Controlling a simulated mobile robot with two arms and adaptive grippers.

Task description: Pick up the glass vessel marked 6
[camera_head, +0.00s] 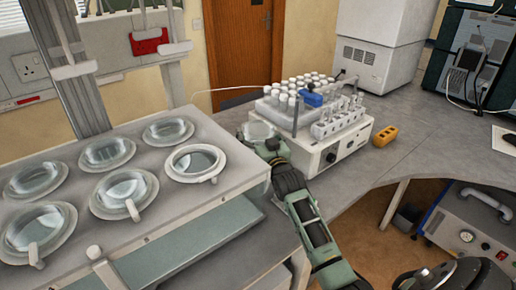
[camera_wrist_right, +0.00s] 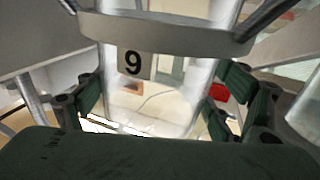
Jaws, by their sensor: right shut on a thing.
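My right gripper (camera_head: 268,146) is at the right side of the white multi-vessel apparatus (camera_head: 225,185), in front of the bench device. In the right wrist view my right gripper (camera_wrist_right: 152,105) is shut on a clear glass vessel (camera_wrist_right: 170,75), with a finger on each side. A black mark on it reads as 9 in this picture; I cannot tell whether it is an upside-down 6. A pale band runs around the vessel above the fingers. In the head view the glass (camera_head: 258,131) shows only partly, beyond my gripper. My left gripper is out of view.
Several glass vessels sit in round holes of the apparatus; a white-ringed opening (camera_head: 194,163) is nearest my gripper. A bench device (camera_head: 335,150) with rows of vials stands close to my arm.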

